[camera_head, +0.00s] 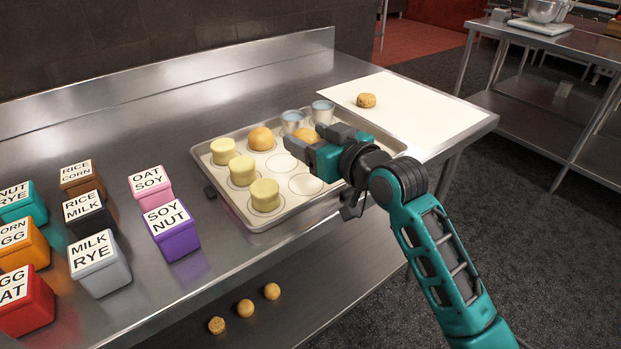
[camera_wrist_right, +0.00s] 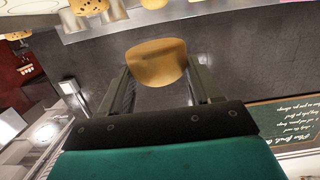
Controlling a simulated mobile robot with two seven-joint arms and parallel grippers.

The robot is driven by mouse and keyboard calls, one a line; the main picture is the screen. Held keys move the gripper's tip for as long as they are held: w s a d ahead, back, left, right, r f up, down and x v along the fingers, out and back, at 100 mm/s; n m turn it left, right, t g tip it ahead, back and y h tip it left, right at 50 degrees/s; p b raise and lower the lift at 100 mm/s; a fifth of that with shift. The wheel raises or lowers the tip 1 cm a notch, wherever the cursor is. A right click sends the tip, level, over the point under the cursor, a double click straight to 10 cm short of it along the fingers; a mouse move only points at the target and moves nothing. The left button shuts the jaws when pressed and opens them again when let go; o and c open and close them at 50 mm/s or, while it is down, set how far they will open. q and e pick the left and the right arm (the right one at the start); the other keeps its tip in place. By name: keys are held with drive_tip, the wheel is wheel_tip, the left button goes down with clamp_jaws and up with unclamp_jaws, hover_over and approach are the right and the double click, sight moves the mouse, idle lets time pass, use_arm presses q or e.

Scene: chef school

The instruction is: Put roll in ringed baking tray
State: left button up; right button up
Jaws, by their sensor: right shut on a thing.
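The baking tray (camera_head: 305,185) with rings drawn on it lies on the steel table. Several pale yellow cylinders (camera_head: 242,170) and one golden roll (camera_head: 261,138) stand on its rings; some rings are bare. My right gripper (camera_head: 312,143) is over the tray's right part, shut on a tan roll (camera_head: 305,135). In the right wrist view this roll (camera_wrist_right: 157,62) sits between both fingers. The head view hides part of it behind the gripper, and I cannot tell whether it touches the tray. My left gripper is not in view.
Two metal cups (camera_head: 292,121) stand at the tray's back edge. A speckled roll (camera_head: 366,100) lies on a white board (camera_head: 422,108) at right. Labelled boxes (camera_head: 172,230) fill the table's left. Three rolls (camera_head: 245,308) lie on the lower shelf.

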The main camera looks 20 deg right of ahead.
sight(311, 188)
wheel_tip(311, 188, down, 7)
drive_tip(key=shift+f+b, duration=0.1)
drive_tip(key=shift+b, duration=0.55)
drive_tip(key=shift+f, duration=0.25)
drive_tip(key=o, duration=1.1)
drive_tip(key=shift+c, duration=0.2)
